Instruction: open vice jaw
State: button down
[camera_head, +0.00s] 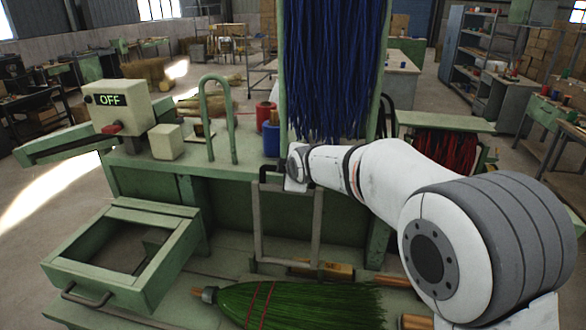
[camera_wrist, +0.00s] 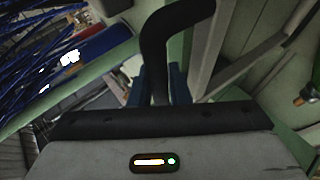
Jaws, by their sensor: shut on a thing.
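A black bent handle (camera_wrist: 168,32) rises between the fingers of my gripper (camera_wrist: 162,85) in the wrist view. The gripper is shut on the handle's straight part. In the head view my gripper (camera_head: 283,180) is at the front of the green bench, and the dark handle (camera_head: 264,176) shows just left of it. The handle is at the top of a grey upright frame (camera_head: 318,225). I cannot clearly make out the vice jaws; my arm and gripper hide part of that area.
A green broom (camera_head: 290,303) lies on the lower shelf below the frame. An open green drawer (camera_head: 168,262) juts out at left. A control box reading OFF (camera_head: 110,100) stands on the bench (camera_head: 160,170). Blue bristles (camera_head: 328,70) hang behind my gripper.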

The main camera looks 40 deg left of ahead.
jog(key=shift+f, duration=0.15)
jog(key=c, duration=1.4)
grip_release()
jog(key=shift+o, duration=0.2)
jog(key=shift+s, duration=0.1)
jog(key=b+v, duration=0.3)
jog(key=v, duration=0.5)
jog(key=shift+a, duration=0.15)
